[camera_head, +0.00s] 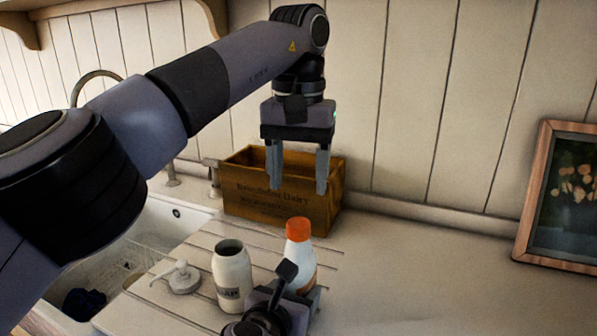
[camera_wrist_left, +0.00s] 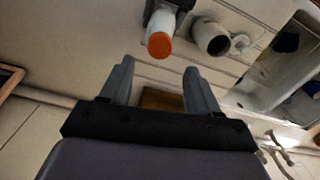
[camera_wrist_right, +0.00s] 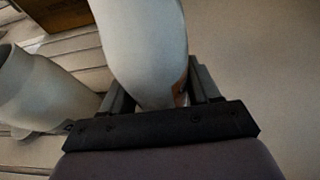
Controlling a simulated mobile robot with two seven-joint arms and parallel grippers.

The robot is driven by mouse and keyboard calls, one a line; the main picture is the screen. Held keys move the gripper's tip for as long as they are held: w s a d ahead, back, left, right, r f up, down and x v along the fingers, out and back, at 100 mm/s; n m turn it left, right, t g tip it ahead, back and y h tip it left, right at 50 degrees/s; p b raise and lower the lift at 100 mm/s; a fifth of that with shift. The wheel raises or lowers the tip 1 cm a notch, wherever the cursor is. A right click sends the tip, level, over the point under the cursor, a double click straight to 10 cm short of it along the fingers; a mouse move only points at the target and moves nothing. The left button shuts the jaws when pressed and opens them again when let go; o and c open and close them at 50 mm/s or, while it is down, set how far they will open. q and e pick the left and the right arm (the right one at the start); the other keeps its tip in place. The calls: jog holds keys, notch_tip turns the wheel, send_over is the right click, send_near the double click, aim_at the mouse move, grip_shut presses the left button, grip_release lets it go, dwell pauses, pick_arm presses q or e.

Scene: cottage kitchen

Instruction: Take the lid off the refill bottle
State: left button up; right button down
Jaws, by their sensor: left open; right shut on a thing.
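The refill bottle (camera_head: 301,262) is white and stands upright on the counter with its orange lid (camera_head: 298,229) on. It also shows in the left wrist view (camera_wrist_left: 162,22), with the lid (camera_wrist_left: 159,45) facing the camera. My right gripper (camera_head: 300,290) is shut on the lower body of the bottle, which fills the middle of the right wrist view (camera_wrist_right: 145,45). My left gripper (camera_head: 298,190) is open and empty, fingers pointing down, above and behind the lid, in front of the wooden crate.
An open white soap jar (camera_head: 232,275) stands just left of the bottle. A pump top (camera_head: 181,277) lies left of the jar, near the sink (camera_head: 150,230). A wooden crate (camera_head: 270,205) stands against the wall. A framed picture (camera_head: 560,200) leans at right. The counter right of the bottle is clear.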

aim_at(298, 222)
pick_arm(q)
jog(key=shift+m, duration=0.8)
jog(key=shift+f, duration=4.05)
